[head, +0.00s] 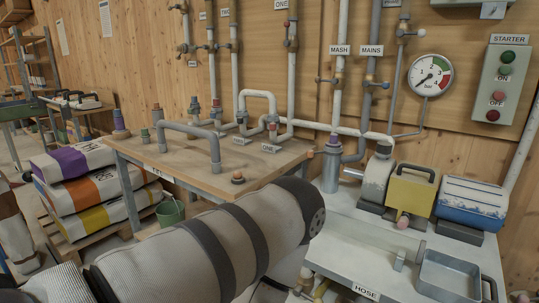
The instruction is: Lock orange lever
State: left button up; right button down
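I cannot pick out a clearly orange lever. Several small levers with coloured tips sit on the wall pipes. One is on the pipe marked MASH (339,75). Another, on the pipe marked MAINS (370,82), has a bluish tip. A small lever at the upper right (411,33) has a pale orange-pink tip. My large grey-sleeved arm crosses the foreground from the lower left and hides part of the bench and floor. Neither gripper shows.
A wooden-topped table (265,160) carries grey pipes. A gauge (430,76) and a STARTER panel (502,83) hang on the wall. Sacks (75,160) are stacked left.

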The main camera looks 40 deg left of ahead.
aim_at(310, 153)
jog(key=u, duration=1.15)
